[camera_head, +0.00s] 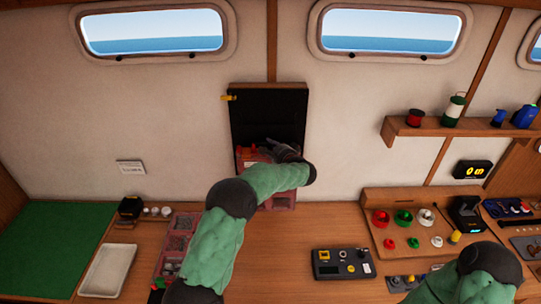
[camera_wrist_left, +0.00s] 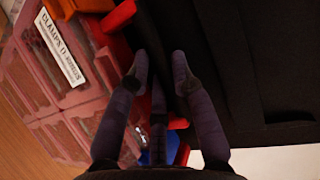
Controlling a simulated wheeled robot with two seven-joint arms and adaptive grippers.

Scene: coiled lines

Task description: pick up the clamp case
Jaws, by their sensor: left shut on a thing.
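The clamp case (camera_head: 282,201) is a reddish-pink case with clear compartments. It stands on the counter against the wall, before a dark open panel, partly hidden by my left arm. In the left wrist view the case (camera_wrist_left: 70,90) shows its white label and red latches, with a dark bar, seemingly its handle, along its edge. My left gripper (camera_head: 285,151) is at the top of the case; in the left wrist view its fingers (camera_wrist_left: 163,68) are closed about the dark bar. My right arm shows at the lower right, but its gripper is out of view.
Another compartment case (camera_head: 180,244) lies left of my left arm, with a white tray (camera_head: 108,271) and green mat (camera_head: 50,245) beyond. A dark panel box (camera_head: 343,263) and a wooden rack (camera_head: 385,240) of coloured pieces are on the right.

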